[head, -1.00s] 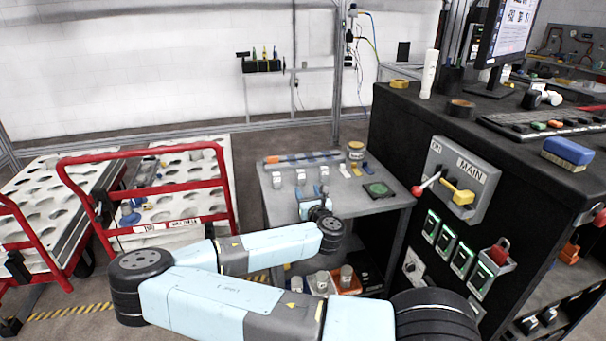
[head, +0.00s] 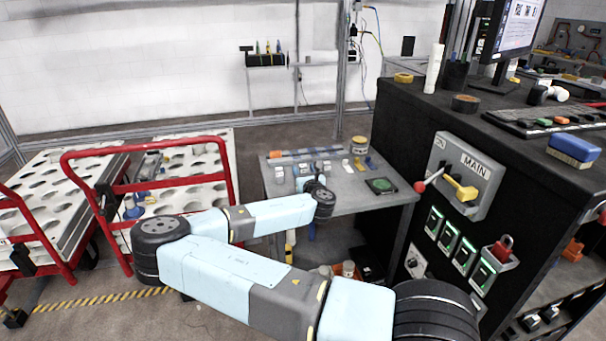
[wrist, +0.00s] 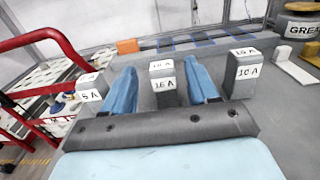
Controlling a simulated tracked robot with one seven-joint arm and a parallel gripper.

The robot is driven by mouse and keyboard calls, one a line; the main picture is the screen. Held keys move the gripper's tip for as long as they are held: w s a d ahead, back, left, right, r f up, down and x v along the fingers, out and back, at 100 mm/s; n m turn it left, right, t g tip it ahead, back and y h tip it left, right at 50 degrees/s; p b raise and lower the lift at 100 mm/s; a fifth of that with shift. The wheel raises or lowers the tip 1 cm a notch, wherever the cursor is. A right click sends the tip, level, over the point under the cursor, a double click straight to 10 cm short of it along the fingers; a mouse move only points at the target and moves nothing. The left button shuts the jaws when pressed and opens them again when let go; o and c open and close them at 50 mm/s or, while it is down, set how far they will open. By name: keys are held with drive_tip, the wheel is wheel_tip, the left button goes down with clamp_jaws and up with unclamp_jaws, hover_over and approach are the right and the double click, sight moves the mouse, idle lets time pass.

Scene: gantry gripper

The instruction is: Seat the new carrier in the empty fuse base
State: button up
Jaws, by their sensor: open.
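In the wrist view, my gripper (wrist: 160,72) is open, its two blue fingers on either side of a grey carrier block labelled 16 A (wrist: 163,86). I cannot tell whether the fingers touch it. A block labelled 10 A (wrist: 242,75) stands to the right, and another block (wrist: 90,88), its label hard to read, stands to the left. In the head view, my gripper (head: 303,172) is over the grey bench (head: 350,203) among the blocks, partly hidden by my wrist. I cannot make out an empty fuse base for certain.
A black cabinet at the right carries the MAIN switch panel (head: 470,165), several green-lit units (head: 449,238) and a red padlock (head: 504,245). A red-railed cart (head: 62,170) stands left of the bench. A green-topped square (head: 381,185) and a tape roll (head: 360,144) lie on the bench.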

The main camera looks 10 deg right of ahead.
drive_tip(key=shift+w+d+r, duration=0.1)
drive_tip(key=shift+w, duration=0.95)
drive_tip(key=shift+w+d+r, duration=0.1)
drive_tip(key=shift+w, duration=0.95)
drive_tip(key=c, duration=1)
drive_tip(key=shift+c, duration=0.2)
